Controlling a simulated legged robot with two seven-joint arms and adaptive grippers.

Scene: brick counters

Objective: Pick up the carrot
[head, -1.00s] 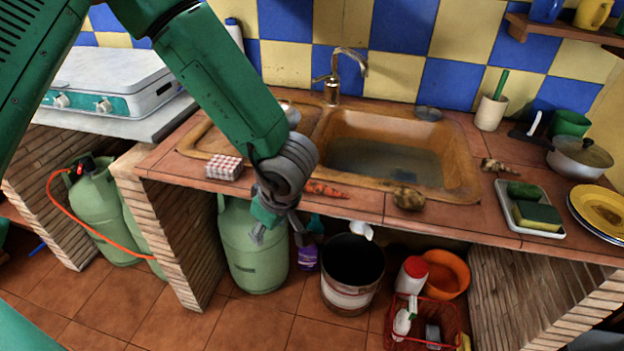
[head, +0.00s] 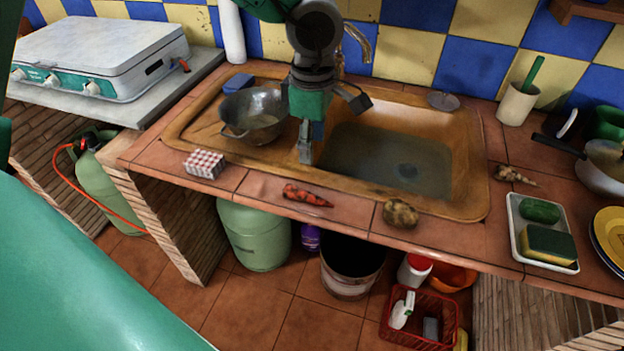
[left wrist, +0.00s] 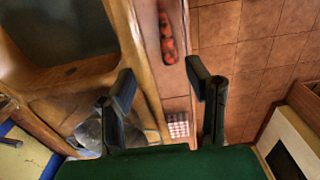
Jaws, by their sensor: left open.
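The orange-red carrot (head: 307,195) lies on the tiled counter's front strip, between a checkered box and a potato. It also shows in the left wrist view (left wrist: 167,38), beyond the fingertips. My left gripper (head: 334,125) is open and empty. In the head view it appears over the sink area, behind the carrot and apart from it. In the left wrist view its two fingers (left wrist: 160,82) are spread, with the carrot ahead in line with the gap. My right gripper is not in view.
The red-white checkered box (head: 204,164) is left of the carrot and the potato (head: 400,213) right. A metal colander (head: 254,115) stands by the sink basin (head: 440,165). A tray (head: 516,222) with a sponge is farther right. The counter's front edge drops to the floor.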

